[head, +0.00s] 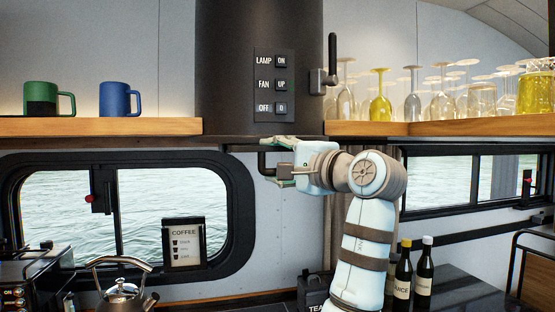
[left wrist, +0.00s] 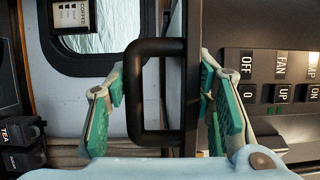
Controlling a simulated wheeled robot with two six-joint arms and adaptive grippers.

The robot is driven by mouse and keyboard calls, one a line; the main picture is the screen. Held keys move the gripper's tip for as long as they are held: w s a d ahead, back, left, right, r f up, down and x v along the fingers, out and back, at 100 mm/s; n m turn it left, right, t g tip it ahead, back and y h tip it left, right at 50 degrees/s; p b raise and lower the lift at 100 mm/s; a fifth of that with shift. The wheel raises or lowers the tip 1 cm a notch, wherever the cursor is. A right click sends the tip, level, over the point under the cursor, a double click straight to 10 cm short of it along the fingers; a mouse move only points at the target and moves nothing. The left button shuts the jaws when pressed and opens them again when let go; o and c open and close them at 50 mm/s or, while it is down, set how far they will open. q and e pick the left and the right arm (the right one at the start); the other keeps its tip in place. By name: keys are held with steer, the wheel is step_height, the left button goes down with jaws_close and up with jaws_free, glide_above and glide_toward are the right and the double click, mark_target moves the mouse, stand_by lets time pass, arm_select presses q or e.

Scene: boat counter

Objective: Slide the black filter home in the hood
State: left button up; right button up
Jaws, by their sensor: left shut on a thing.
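The hood (head: 225,75) is a wide dark cylinder at the top centre of the head view, with a button panel on its front. The black filter's handle (head: 263,162) is a dark loop just under the hood's lower edge. It also shows as a black loop in the left wrist view (left wrist: 140,95). My left gripper (head: 284,172) is at the handle, below the hood, with its green-padded fingers on either side of the loop and shut on it. The filter's body is mostly hidden, so I cannot tell how far in it sits. My right gripper is not in view.
A wooden shelf with two mugs (head: 115,99) is left of the hood. A shelf with several glasses (head: 413,104) is to the right. A kettle (head: 122,291) and bottles (head: 424,268) stand below. A coffee sign (head: 184,242) is by the left window.

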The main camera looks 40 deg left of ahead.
arm_select(q)
steer(key=shift+w+a, duration=0.2)
steer(key=shift+a, duration=0.1)
steer(key=o, duration=1.5)
steer(key=shift+d, duration=0.1)
